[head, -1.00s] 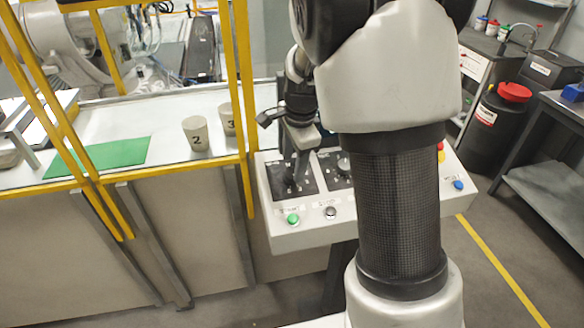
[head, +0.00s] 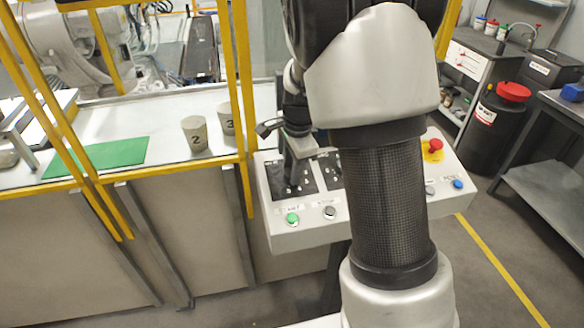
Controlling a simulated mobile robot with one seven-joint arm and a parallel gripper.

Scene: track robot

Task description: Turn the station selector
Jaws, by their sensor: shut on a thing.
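A sloped light-grey control console (head: 310,236) stands in front of the yellow-framed cell. A black square plate (head: 277,188) sits at its upper left. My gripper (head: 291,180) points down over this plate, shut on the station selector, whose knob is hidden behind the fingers. A second black plate (head: 333,180) lies to the right, mostly behind my arm. I cannot read the selector's setting.
A green button (head: 292,218), a grey button (head: 330,212), a red emergency stop (head: 433,146) and a blue button (head: 458,184) are on the console. Cups marked 2 (head: 195,134) and 3 (head: 226,121) stand left of it. A yellow post (head: 240,110) is close by.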

